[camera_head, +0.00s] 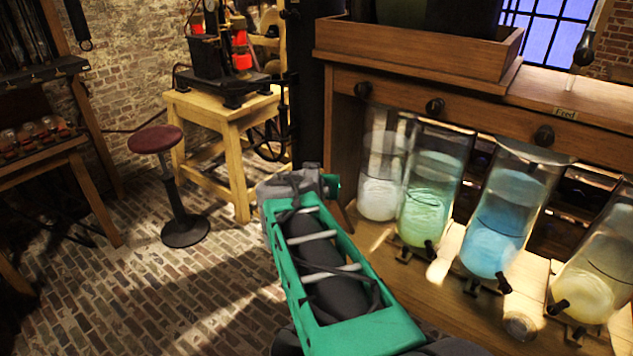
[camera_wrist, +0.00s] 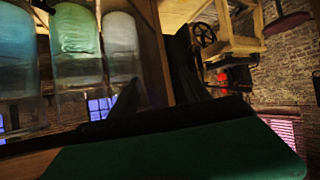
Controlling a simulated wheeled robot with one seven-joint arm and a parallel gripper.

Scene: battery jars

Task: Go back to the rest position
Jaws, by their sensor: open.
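My arm, with a green open frame around a dark core, reaches up from the bottom middle of the head view. My gripper (camera_head: 298,184) is at its grey far end, left of the jars and apart from them. The fingertips are not clear there. The wrist view is upside down, with a green and black part of my own arm across its bottom. Nothing held is visible. The jars have white (camera_head: 380,180), green (camera_head: 428,195), blue (camera_head: 500,225) and pale yellow (camera_head: 590,285) contents. Three jars show at upper left in the wrist view, including the green one (camera_wrist: 77,35).
Black levers stick out at the jar bases. A wooden stand (camera_head: 220,110) carries a dark machine. A red-topped stool (camera_head: 156,140) stands left. The brick floor between is open.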

